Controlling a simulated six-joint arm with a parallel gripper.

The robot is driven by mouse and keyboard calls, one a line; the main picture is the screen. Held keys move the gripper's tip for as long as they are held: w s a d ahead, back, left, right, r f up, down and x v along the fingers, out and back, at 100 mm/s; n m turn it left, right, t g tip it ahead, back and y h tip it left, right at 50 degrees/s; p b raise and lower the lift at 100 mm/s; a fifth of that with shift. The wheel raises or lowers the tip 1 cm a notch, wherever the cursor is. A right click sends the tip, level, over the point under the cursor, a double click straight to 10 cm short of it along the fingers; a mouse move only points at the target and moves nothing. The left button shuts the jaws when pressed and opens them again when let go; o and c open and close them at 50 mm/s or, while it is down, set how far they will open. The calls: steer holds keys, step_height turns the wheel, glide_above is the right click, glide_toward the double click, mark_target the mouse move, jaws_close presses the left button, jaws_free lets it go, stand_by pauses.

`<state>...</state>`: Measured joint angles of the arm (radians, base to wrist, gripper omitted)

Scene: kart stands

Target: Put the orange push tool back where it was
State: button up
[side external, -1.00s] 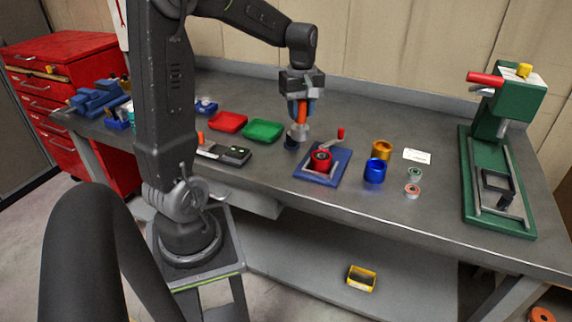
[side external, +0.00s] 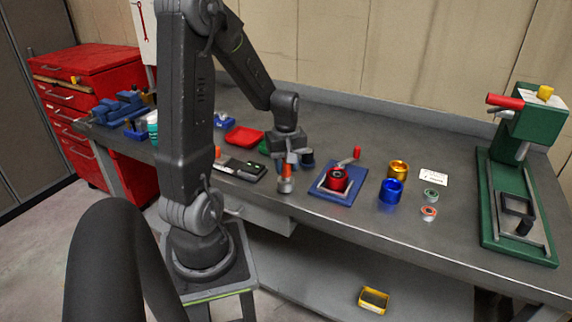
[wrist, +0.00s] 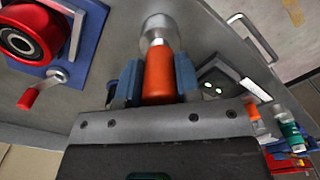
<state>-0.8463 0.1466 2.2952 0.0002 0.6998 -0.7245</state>
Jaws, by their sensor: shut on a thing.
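The orange push tool (wrist: 159,72) has an orange handle and a silver round end. My gripper (side external: 287,163) is shut on its orange handle, with a blue finger on each side in the wrist view (wrist: 155,80). The tool also shows in the side view (side external: 286,181), upright with its silver end down, between the black scale and the blue fixture. I cannot tell whether its end touches the bench. A dark round holder (side external: 307,159) stands just behind and to the right of my gripper, partly hidden.
The blue fixture (side external: 325,191) with a red wheel and crank is close on the right. Blue (side external: 391,190) and gold (side external: 399,169) cups stand beyond it. A black scale (side external: 241,169) and red tray (side external: 244,136) are left. The green press (side external: 519,200) is far right.

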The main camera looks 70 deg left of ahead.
steer(key=o, duration=0.9)
steer(key=shift+f, duration=0.15)
step_height(320, 180, up, 12)
steer(key=shift+f, duration=0.1)
steer(key=shift+d+r, duration=0.15)
steer(key=shift+r, duration=0.1)
steer(key=s+d+r+m+t, duration=0.1)
steer(key=d+m+t, duration=0.1)
steer(key=d+m, duration=0.4)
steer(key=s+d+r+m+t, duration=0.1)
steer(key=d+m, duration=0.5)
steer(key=d, duration=0.4)
steer(key=s+d+r+m+t, duration=0.1)
steer(key=d+m+t, duration=0.1)
steer(key=d+m, duration=0.4)
steer(key=shift+s+d+r+t, duration=0.1)
steer(key=shift+d+r+t, duration=0.1)
steer(key=shift+d, duration=0.3)
steer(key=shift+s+d+r+t, duration=0.1)
steer(key=shift+d+r, duration=0.1)
steer(key=shift+d, duration=0.3)
